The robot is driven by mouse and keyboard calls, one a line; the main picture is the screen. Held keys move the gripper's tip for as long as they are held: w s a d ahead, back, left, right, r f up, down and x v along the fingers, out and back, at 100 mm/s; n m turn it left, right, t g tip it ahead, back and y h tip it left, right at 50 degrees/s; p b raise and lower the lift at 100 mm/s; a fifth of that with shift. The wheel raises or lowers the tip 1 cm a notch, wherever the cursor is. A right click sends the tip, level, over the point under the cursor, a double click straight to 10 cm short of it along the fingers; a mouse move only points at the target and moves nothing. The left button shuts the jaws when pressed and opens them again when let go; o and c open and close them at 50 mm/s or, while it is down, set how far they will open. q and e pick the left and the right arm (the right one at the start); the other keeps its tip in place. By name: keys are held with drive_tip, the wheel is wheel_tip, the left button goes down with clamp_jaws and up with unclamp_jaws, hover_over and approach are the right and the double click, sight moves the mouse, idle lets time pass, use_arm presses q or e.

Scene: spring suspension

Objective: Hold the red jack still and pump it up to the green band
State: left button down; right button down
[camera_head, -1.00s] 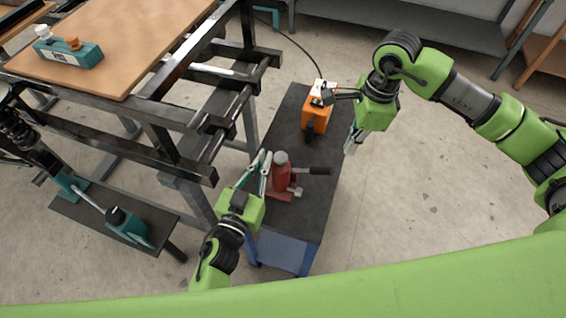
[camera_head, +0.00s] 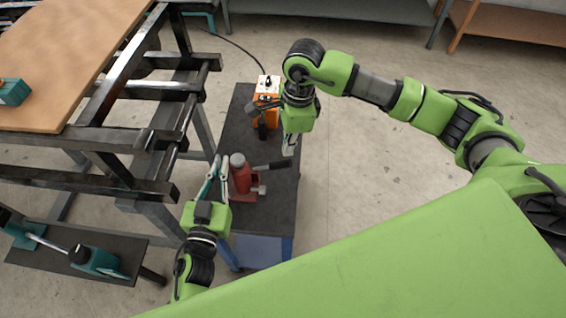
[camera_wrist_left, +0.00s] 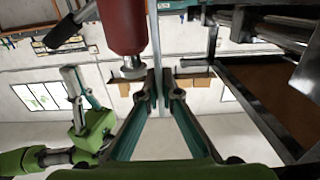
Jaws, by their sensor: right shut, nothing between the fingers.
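The red jack (camera_head: 241,178) stands upright on a dark platform, with its dark handle (camera_head: 272,164) pointing right. My left gripper (camera_head: 219,160) is just left of the jack, with a small gap between its fingers and nothing in it. In the left wrist view its fingertips (camera_wrist_left: 159,80) are close together, and the red body (camera_wrist_left: 122,25) shows beside them, not between them. My right gripper (camera_head: 289,150) is shut and empty, pointing down by the outer end of the handle. I cannot make out a green band.
An orange box (camera_head: 267,92) with a cable stands behind the jack on the dark platform (camera_head: 233,122). A black metal frame (camera_head: 135,165) and a wooden bench top (camera_head: 70,50) lie to the left. A teal device (camera_head: 92,259) sits lower left. The floor to the right is clear.

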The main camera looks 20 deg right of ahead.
sight(287, 161)
drive_tip(key=shift+a+f, duration=0.15)
drive_tip(key=shift+f, duration=0.95)
drive_tip(key=shift+a+f, duration=0.1)
drive_tip(key=shift+f, duration=0.95)
drive_tip(key=shift+f, duration=2.2)
